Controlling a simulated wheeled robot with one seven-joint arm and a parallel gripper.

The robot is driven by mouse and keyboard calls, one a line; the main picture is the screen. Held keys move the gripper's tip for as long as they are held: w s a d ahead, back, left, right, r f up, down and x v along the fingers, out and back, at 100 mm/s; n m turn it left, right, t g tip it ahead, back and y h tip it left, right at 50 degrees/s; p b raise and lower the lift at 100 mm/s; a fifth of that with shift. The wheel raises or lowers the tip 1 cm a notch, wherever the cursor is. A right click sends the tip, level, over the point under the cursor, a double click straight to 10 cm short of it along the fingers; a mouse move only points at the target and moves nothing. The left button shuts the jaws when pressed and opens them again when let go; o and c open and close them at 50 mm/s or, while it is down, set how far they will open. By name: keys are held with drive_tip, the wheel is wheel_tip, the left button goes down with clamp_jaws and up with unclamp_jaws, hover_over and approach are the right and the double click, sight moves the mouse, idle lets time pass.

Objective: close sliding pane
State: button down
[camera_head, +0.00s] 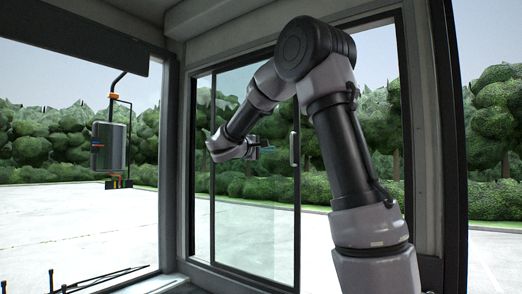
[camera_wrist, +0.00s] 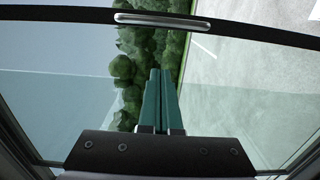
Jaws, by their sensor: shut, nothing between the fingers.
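The sliding pane (camera_head: 250,225) is a glass panel in a dark frame in the side window, in the head view. A slim upright handle (camera_head: 293,150) sits on its right edge bar. In the wrist view that edge is a dark bar (camera_wrist: 70,14) across the top, with the silver handle (camera_wrist: 162,20) on it. My gripper (camera_head: 268,149) is in front of the glass, just left of the handle. In the wrist view my gripper (camera_wrist: 160,71) has its green fingers together and empty, tips below the handle and apart from it in the picture.
The dark window frame (camera_head: 188,160) stands left of the pane, and a thick pillar (camera_head: 445,130) stands at the right. My arm hides part of the window right of the handle. A mirror (camera_head: 108,147) hangs outside at the left.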

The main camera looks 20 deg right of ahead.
drive_tip(key=d, duration=0.1)
drive_tip(key=s+d, duration=0.1)
drive_tip(key=d, duration=0.2)
drive_tip(key=shift+s+d, duration=0.3)
drive_tip(key=shift+s, duration=0.1)
drive_tip(key=shift+s, duration=0.1)
